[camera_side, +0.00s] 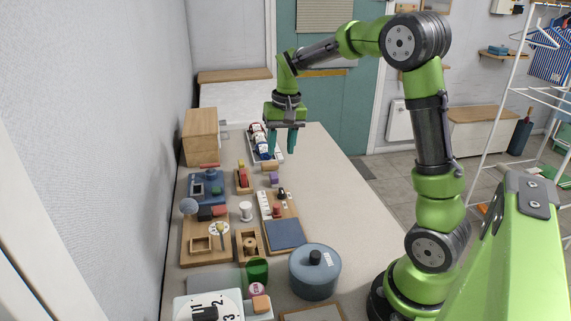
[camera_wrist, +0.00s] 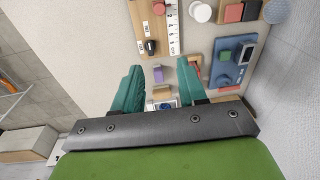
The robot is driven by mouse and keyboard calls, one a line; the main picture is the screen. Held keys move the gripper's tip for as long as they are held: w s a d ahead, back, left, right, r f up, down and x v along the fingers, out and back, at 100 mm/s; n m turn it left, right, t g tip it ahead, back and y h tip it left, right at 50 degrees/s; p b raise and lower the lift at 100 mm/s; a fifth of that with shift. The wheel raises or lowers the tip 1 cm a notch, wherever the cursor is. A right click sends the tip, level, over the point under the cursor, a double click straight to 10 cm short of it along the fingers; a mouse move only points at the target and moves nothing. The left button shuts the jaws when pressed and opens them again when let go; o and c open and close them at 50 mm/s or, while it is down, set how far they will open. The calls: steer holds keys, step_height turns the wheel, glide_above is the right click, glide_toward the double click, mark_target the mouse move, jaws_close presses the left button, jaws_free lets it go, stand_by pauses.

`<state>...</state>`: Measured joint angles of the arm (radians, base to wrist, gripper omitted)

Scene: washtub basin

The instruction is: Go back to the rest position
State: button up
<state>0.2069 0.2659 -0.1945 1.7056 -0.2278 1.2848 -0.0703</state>
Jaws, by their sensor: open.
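My gripper (camera_side: 282,141) hangs from the green arm above the far part of the counter, its teal fingers pointing down. In the wrist view my gripper (camera_wrist: 156,85) shows its two fingers spread apart with nothing held between them.
Wooden boards with blocks cover the counter's left and middle, including a blue panel (camera_side: 284,234). A blue lidded pot (camera_side: 315,277) and a green cup (camera_side: 257,270) stand nearer. A wooden box (camera_side: 200,136) stands by the wall. The counter's right strip (camera_side: 325,190) is clear.

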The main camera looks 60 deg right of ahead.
steer(key=s+a+r+n+t+y, duration=0.1)
steer(key=s+a+r+n+t, duration=0.1)
steer(key=s+a, duration=0.6)
steer(key=s+a+r+n+t, duration=0.2)
steer(key=s+a+r+t, duration=0.2)
steer(key=s+a, duration=0.4)
steer(key=shift+a+y, duration=0.4)
steer(key=shift+a, duration=0.3)
